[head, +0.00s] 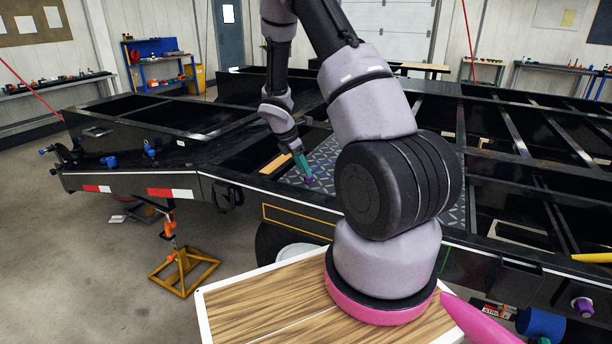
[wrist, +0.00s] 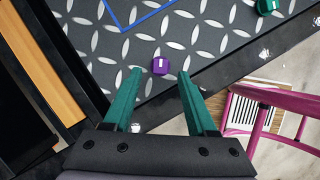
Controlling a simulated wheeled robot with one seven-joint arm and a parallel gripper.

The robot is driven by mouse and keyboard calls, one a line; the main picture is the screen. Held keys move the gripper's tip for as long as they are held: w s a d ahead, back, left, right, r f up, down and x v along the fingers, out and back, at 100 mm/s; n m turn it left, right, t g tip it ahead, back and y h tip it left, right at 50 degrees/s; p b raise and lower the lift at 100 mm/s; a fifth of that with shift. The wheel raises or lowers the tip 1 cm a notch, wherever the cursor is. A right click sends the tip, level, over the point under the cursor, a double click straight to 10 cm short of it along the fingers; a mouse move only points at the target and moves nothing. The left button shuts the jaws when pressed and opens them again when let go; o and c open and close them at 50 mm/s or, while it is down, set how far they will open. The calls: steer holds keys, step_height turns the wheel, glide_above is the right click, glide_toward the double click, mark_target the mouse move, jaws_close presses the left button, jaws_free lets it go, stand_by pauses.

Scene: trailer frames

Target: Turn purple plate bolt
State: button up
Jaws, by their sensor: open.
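The purple plate bolt (wrist: 160,66) stands on the dark diamond-tread plate (wrist: 215,50), close to the plate's edge, with a small white mark on its top. My gripper (wrist: 158,76) is open, with its two teal fingers spread apart. In the wrist view the bolt lies between and just beyond the fingertips, with nothing held. In the head view my gripper (head: 304,170) points down over the tread plate (head: 325,160), and the purple bolt (head: 308,181) shows at its fingertips. I cannot tell whether they touch.
A green bolt (wrist: 267,6) stands on the plate at the upper right. Black trailer frame rails (head: 230,183) border the plate. A wooden strip (wrist: 45,62) lies to the left in the wrist view. A yellow jack stand (head: 183,268) is on the floor.

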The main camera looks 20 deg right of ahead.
mark_target(306, 178)
steer(key=shift+x, duration=1.8)
steer(key=shift+d, duration=0.1)
jaws_close()
steer(key=shift+m, duration=0.3)
